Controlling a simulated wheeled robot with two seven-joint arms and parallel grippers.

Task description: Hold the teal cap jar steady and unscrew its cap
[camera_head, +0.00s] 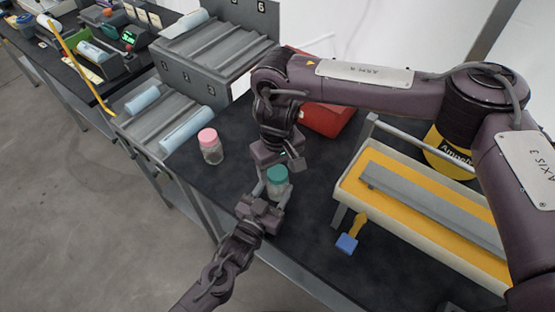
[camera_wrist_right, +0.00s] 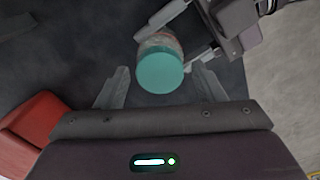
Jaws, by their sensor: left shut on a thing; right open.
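My left gripper (camera_head: 272,190) comes in from the lower left and is shut on the jar's body, below the cap. My right gripper (camera_head: 283,160) is close above and behind the cap, pointing down. In the right wrist view the teal cap (camera_wrist_right: 160,73) lies just beyond the open fingers of my right gripper (camera_wrist_right: 160,88), about midway between them and not gripped. The left gripper's fingers also show beside the jar there.
A pink-capped jar (camera_head: 210,146) stands to the left. A grey numbered rack (camera_head: 190,85) with pale blue rolls is behind it. A red case (camera_head: 325,118) lies behind my right arm. A cream tray (camera_head: 430,215) with a yellow inside and a blue-headed tool (camera_head: 347,243) are on the right.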

